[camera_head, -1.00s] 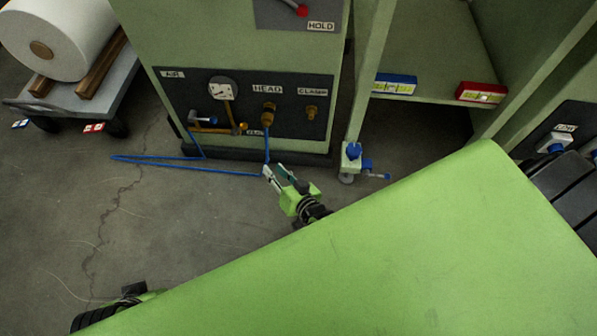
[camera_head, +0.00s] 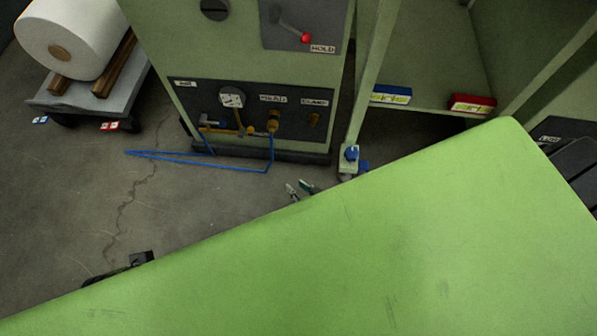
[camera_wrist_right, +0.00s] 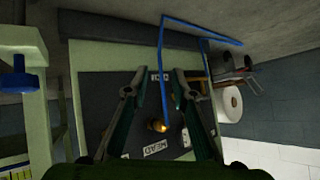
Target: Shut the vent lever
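The machine's dark lower panel (camera_head: 187,99) carries a gauge (camera_head: 232,99), brass fittings and the labels HEAD and CLAMP. At its lower left is a brass valve with a small lever-like handle (camera_head: 210,124); I cannot read a vent label there. My right gripper (camera_head: 298,189) is open and empty, in front of and below the panel and apart from it. Its palm is hidden behind my green body. In the right wrist view the open fingers (camera_wrist_right: 156,86) frame the panel, a brass fitting (camera_wrist_right: 159,126) and the blue hose between them. My left gripper's fingers do not show.
A blue hose (camera_head: 200,159) loops from the panel over the floor. A lever with a red knob (camera_head: 305,37) sits above, by HOLD. A post with a blue knob (camera_head: 351,153) stands right of the panel. Blue (camera_head: 391,95) and red (camera_head: 472,104) boxes lie on a shelf. A roll cart (camera_head: 85,97) stands left.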

